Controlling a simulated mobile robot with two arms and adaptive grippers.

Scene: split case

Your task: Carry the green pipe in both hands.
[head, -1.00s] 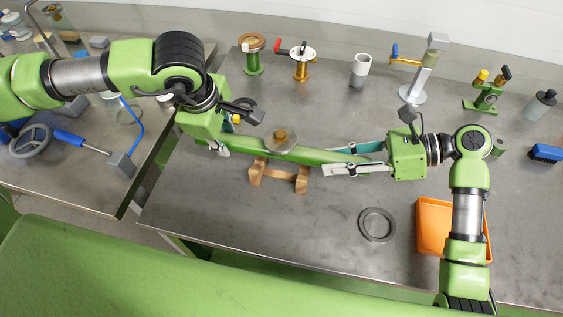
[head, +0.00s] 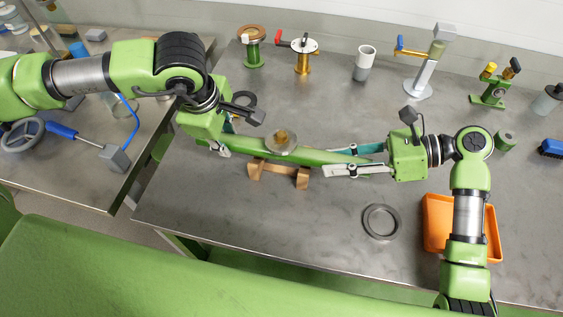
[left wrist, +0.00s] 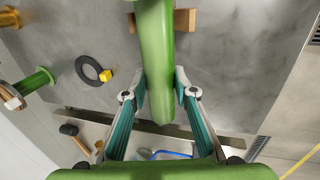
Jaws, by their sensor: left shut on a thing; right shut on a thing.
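The green pipe (head: 312,156) lies roughly level across the middle of the head view. My left gripper (head: 224,147) is shut on its left end; in the left wrist view the pipe (left wrist: 157,60) runs between both fingers (left wrist: 160,92). My right gripper (head: 328,160) is shut on its right part, one finger along each side. A wooden stand (head: 279,170) is under the pipe's middle. I cannot tell whether pipe and stand touch. A grey disc with a brass knob (head: 281,140) overlaps the pipe's far edge; whether it rests on the pipe is unclear.
A grey ring (head: 381,222) and an orange tray (head: 434,222) are at the front right. A green spool (head: 252,48), a gold spool (head: 303,58), a white-and-grey cup (head: 364,64) and a lever stand (head: 420,80) line the back. A gap separates the left table.

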